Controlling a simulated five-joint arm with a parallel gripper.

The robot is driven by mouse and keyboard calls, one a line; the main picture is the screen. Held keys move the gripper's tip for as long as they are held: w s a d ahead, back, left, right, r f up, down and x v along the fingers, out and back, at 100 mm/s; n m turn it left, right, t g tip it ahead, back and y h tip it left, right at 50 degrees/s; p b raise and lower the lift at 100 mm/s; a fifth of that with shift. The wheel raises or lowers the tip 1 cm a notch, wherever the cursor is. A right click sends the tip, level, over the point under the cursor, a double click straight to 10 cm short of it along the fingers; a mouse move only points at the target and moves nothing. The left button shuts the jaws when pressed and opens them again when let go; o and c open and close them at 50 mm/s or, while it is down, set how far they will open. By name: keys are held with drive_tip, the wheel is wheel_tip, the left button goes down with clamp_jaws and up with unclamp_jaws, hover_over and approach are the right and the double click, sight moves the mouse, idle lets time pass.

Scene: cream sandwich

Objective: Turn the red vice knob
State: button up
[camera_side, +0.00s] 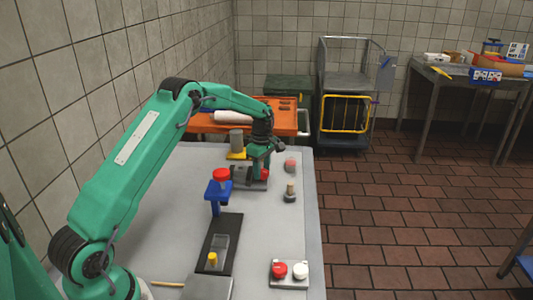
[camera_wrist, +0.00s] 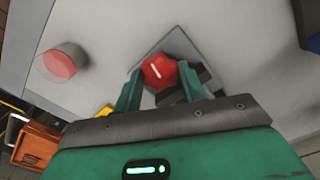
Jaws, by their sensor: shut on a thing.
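The red vice knob (camera_wrist: 158,71) is a lobed red knob with a white line on top, in the upper middle of the wrist view. It sits on a grey plate. In the side view the knob (camera_side: 264,173) shows small, partly hidden by the fingers. My gripper (camera_wrist: 161,78) has one green finger on each side of the knob and is shut on it. In the side view my gripper (camera_side: 258,172) points down onto the grey vice (camera_side: 243,183) near the far part of the table.
A blue stand (camera_side: 214,190) with a red top is left of the vice. A pinkish-red cylinder (camera_side: 290,165) and a small peg (camera_side: 290,192) stand to the right. A red button (camera_side: 279,269) and white button (camera_side: 301,270) are in front.

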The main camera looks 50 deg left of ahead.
drive_tip(key=shift+m, duration=2.2)
drive_tip(key=o, duration=1)
drive_tip(key=shift+s+n, duration=0.1)
drive_tip(key=shift+n, duration=0.3)
